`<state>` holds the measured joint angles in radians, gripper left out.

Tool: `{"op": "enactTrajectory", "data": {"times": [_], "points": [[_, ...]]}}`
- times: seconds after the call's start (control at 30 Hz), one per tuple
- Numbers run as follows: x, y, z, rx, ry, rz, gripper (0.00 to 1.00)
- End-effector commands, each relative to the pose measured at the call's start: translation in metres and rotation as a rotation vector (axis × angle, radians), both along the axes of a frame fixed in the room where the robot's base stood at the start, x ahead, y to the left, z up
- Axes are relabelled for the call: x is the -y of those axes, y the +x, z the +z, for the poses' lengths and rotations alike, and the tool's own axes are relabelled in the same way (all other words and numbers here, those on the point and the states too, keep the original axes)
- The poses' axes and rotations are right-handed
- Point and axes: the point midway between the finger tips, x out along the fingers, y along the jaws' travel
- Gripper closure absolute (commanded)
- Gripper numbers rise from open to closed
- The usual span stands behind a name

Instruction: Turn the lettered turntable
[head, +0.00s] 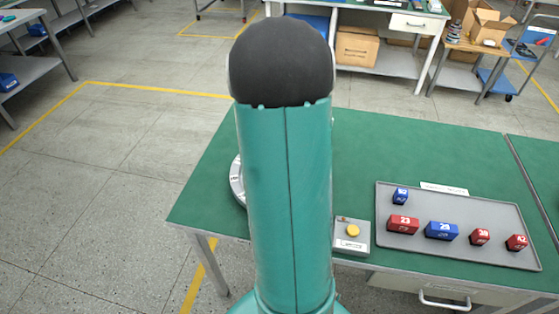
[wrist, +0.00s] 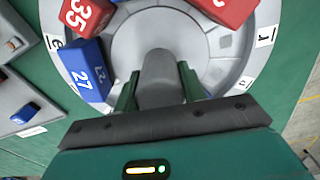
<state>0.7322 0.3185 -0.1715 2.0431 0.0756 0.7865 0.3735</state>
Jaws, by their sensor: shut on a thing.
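The lettered turntable (wrist: 200,60) is a round grey disc with white letter tags on its rim, in the wrist view. A blue block marked 27 (wrist: 86,75), a red block marked 35 (wrist: 84,14) and another red block (wrist: 228,8) sit on it. A grey upright handle (wrist: 160,65) stands between the green fingers of my gripper (wrist: 158,88), which is shut on it. In the head view only the left rim of the turntable (head: 237,182) shows; my arm hides the rest and my gripper.
On the green table (head: 370,140), a grey tray (head: 450,257) at right holds several red and blue numbered blocks. A small box with a yellow button (head: 353,231) sits between the tray and my arm. Open floor lies left of the table.

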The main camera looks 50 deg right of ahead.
Motion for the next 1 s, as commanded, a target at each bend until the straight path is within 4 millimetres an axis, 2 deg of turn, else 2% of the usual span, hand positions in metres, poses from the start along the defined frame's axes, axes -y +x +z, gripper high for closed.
{"op": "enactTrajectory", "data": {"times": [0.6,1.0], "points": [[0.0014,0.0011,0.0019,0.004,-0.004,-0.297,1.0],[0.0016,0.001,0.002,0.005,-0.004,-0.412,1.0]]}}
